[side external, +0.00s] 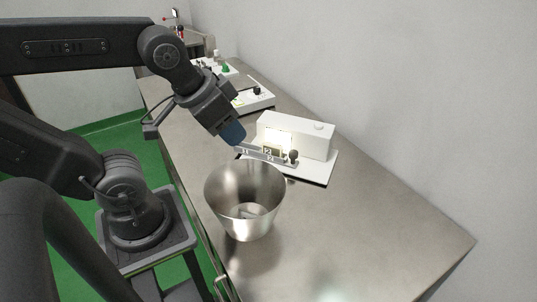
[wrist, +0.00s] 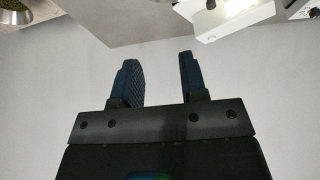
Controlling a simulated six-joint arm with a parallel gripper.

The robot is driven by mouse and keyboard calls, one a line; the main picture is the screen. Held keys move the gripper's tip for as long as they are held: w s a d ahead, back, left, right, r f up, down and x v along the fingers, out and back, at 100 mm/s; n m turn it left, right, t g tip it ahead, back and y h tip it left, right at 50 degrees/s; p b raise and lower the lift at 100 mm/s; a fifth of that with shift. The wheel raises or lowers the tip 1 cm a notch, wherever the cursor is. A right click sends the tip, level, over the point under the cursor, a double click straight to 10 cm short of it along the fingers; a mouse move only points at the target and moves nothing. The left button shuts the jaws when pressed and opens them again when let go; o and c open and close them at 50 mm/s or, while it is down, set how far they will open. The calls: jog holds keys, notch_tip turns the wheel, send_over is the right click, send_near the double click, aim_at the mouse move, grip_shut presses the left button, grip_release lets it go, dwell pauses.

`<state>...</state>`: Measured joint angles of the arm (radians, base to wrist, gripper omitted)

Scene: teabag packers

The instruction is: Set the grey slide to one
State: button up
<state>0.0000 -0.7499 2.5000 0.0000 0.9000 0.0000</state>
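A white machine (side external: 297,135) stands on the steel counter with a lit opening in its front. A grey rail (side external: 257,155) with small dark marks runs along its front, and a dark round knob (side external: 293,156) stands near its right end. I cannot tell for sure which part is the grey slide, and the marks are too small to read. My gripper (side external: 233,133) is above the counter, left of the rail's left end in the side view. In the wrist view my gripper (wrist: 158,60) has its two fingers apart with nothing between them. Part of the white machine (wrist: 238,22) shows at the top right there.
A shiny metal bucket (side external: 245,200) stands on the counter in front of the machine, close below my gripper in the side view. Another white device (side external: 255,98) and small bottles (side external: 225,68) are farther back. The counter's right front part (side external: 370,240) is clear. A wall runs behind.

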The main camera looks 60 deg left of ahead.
jog(key=shift+o, duration=0.4)
jog(key=shift+o, duration=0.8)
jog(key=shift+w+r, duration=0.1)
jog(key=shift+w, duration=0.05)
jog(key=shift+o, duration=0.4)
jog(key=w+a+m+g+y, duration=0.1)
jog(key=w+a+m, duration=0.1)
jog(key=w+m, duration=0.3)
jog(key=w, duration=0.2)
jog(key=shift+w+a+g, duration=0.15)
jog(key=shift+w+g, duration=0.25)
jog(key=m+g+y, duration=0.4)
jog(key=m, duration=0.9)
send_over(295, 153)
jog(key=d, duration=0.5)
notch_tip(295, 153, down, 16)
jog(key=shift+h, duration=0.3)
jog(key=x, duration=1.2)
jog(key=shift+w+a+f, duration=0.1)
jog(key=shift+a+f, duration=0.2)
jog(key=shift+f, duration=0.05)
jog(key=shift+c, duration=0.2)
grip_shut()
